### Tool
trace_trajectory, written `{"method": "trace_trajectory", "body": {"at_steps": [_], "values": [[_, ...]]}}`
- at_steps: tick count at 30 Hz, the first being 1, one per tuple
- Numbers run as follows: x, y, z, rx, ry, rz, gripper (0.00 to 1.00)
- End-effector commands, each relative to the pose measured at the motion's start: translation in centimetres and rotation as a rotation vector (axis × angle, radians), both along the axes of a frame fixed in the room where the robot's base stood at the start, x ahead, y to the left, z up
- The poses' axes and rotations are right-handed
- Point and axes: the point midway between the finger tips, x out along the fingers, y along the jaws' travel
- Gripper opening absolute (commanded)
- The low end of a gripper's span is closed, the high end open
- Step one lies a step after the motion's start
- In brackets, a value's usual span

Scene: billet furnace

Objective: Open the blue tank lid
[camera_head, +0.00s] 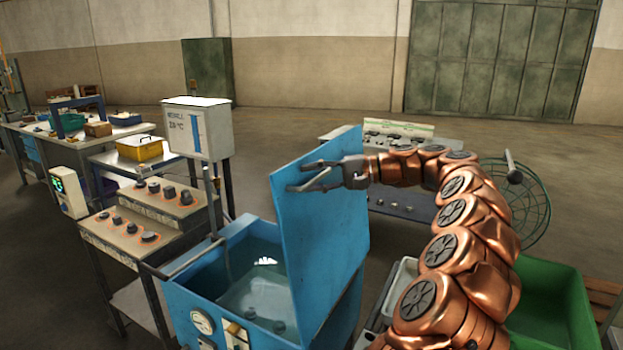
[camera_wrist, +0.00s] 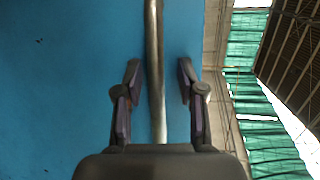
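The blue tank (camera_head: 190,296) stands in the lower middle of the head view, its opening uncovered and water showing inside. Its blue lid (camera_head: 325,235) stands upright and steeply tilted along the tank's right side. My gripper (camera_head: 293,177) is near the lid's upper part, with its fingers apart. In the wrist view the lid's blue surface (camera_wrist: 60,90) fills the left and middle. A metal bar (camera_wrist: 155,70) runs lengthwise between the parted fingers (camera_wrist: 158,105), with gaps on both sides. I cannot tell whether the bar is a handle or an edge strip.
A control box (camera_head: 198,128) and a panel with knobs (camera_head: 150,215) stand left of the tank. A green bin (camera_head: 550,305) and a wire basket (camera_head: 530,205) are on the right, beside my arm. Open floor lies behind.

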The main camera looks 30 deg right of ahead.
Motion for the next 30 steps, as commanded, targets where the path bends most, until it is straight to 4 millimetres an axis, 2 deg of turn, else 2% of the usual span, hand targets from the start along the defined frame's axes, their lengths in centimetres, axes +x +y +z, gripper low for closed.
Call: {"method": "trace_trajectory", "body": {"at_steps": [9, 15, 21, 30], "values": [[-2.3, -4.3, 0.7, -0.003, 0.0, -0.008, 0.39], [-3.6, -6.4, 1.3, -0.001, -0.001, -0.008, 0.39], [-4.7, -7.8, 1.7, -0.001, -0.002, -0.006, 0.39], [-5.3, -8.9, 2.1, -0.001, -0.004, -0.007, 0.39]]}}
